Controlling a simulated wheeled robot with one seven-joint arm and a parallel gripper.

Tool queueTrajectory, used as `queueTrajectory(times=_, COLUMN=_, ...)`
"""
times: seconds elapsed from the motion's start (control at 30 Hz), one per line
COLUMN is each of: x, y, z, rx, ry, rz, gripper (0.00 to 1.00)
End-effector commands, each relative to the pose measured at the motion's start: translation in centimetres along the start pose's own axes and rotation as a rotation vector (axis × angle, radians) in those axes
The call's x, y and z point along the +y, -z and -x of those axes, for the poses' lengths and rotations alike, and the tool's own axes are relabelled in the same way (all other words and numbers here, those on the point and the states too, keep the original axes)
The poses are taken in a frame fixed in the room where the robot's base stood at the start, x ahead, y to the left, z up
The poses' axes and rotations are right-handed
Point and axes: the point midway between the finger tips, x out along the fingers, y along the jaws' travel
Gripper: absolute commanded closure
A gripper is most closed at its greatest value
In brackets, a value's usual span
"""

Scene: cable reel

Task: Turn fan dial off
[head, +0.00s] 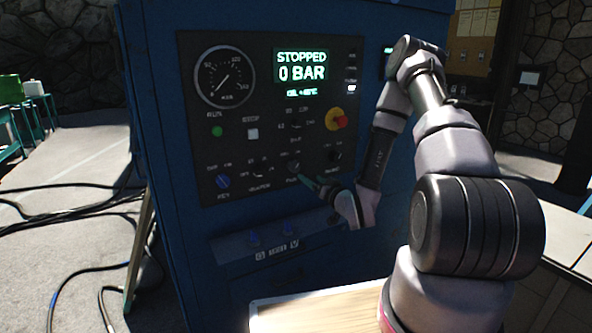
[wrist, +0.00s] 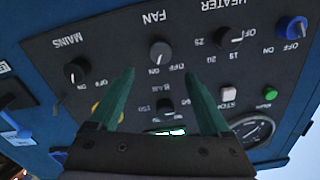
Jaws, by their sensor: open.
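The fan dial (wrist: 160,55) is a black round knob on the dark control panel, under the upside-down FAN label in the wrist view. Its pale pointer mark seems to face the ON print; OFF is printed beside it. In the head view the fan dial (head: 293,168) sits low on the panel, just left of my gripper (head: 313,184). My gripper also shows in the wrist view (wrist: 160,74), its two green fingers apart and empty. The fingertips lie on either side of the dial in that picture; I cannot tell how far they are from the panel.
The mains dial (wrist: 76,72), heater dial (wrist: 236,36) and blue key switch (wrist: 291,28) are nearby. A red emergency knob (head: 337,119) and the display (head: 301,66), reading STOPPED, 0 BAR, are higher up. A ledge with blue switches (head: 254,238) juts out below.

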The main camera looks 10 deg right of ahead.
Motion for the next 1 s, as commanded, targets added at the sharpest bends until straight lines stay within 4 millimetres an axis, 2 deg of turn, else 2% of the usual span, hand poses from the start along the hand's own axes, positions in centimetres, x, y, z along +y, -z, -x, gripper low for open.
queueTrajectory(times=0.17, x=-0.2, y=0.0, z=-1.5, rx=0.009, ry=0.007, rz=0.002, gripper=0.19)
queueTrajectory(times=0.6, x=-0.3, y=0.0, z=-9.2, rx=0.008, ry=0.007, rz=0.002, gripper=0.19)
queueTrajectory(times=0.8, x=-0.2, y=0.0, z=-10.6, rx=0.006, ry=0.005, rz=0.001, gripper=0.19)
queueTrajectory(times=1.0, x=-0.2, y=0.1, z=-10.7, rx=0.006, ry=0.004, rz=0.001, gripper=0.19)
